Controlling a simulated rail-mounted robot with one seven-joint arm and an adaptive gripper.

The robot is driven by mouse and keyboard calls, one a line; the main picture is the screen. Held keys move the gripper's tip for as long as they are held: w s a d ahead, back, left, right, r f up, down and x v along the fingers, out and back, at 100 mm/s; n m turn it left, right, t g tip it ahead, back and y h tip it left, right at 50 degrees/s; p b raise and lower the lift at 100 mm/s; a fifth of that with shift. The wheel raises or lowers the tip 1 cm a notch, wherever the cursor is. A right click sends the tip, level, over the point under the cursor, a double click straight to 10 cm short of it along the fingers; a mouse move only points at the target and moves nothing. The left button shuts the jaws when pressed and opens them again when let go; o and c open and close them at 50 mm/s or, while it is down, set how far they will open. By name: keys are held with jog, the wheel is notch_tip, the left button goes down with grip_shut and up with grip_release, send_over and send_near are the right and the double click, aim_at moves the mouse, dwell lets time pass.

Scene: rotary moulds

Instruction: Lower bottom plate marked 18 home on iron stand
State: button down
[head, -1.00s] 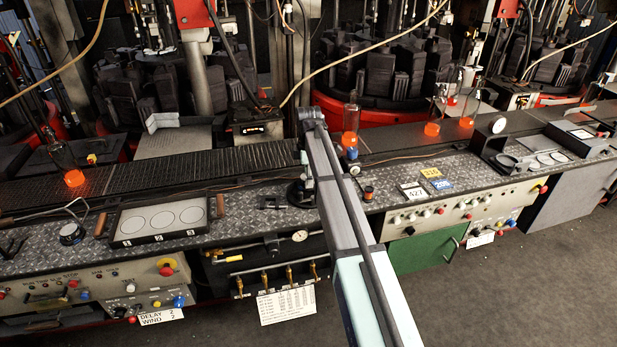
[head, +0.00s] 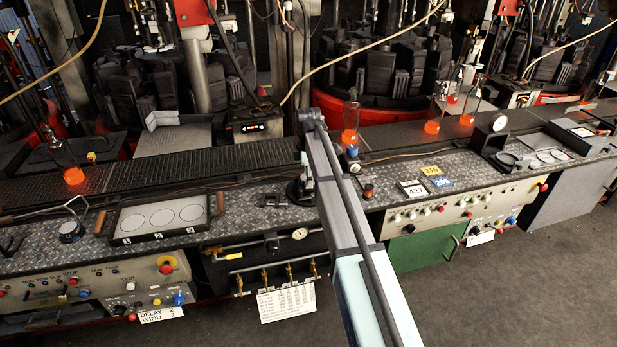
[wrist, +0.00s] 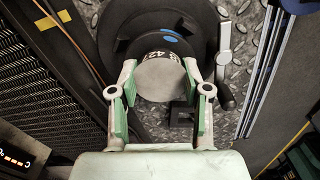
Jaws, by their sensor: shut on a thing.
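In the wrist view my gripper (wrist: 160,68) has its green-padded fingers closed on both sides of a round grey-topped piece (wrist: 163,82), which I take as the bottom plate. White characters show on its dark rim, only partly readable; I cannot make out an 18. Behind it lies a wide black round stand (wrist: 122,22) with a blue mark near the piece. I cannot tell whether the piece touches the stand. In the head view my arm hides most of this spot; a dark part of the stand (head: 296,192) shows beside it.
A small black block (wrist: 180,114) sits close to the piece, and a lever-like handle stands beside the stand. The black conveyor (head: 220,163) with glowing bottles runs behind the bench. A tray with three circles (head: 160,217) lies left; number cards (head: 412,188) lie right.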

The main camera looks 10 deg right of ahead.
jog(key=shift+f, duration=0.1)
jog(key=shift+c, duration=2.2)
grip_release()
notch_tip(320, 180, up, 12)
notch_tip(320, 180, up, 7)
jog(key=p, duration=0.4)
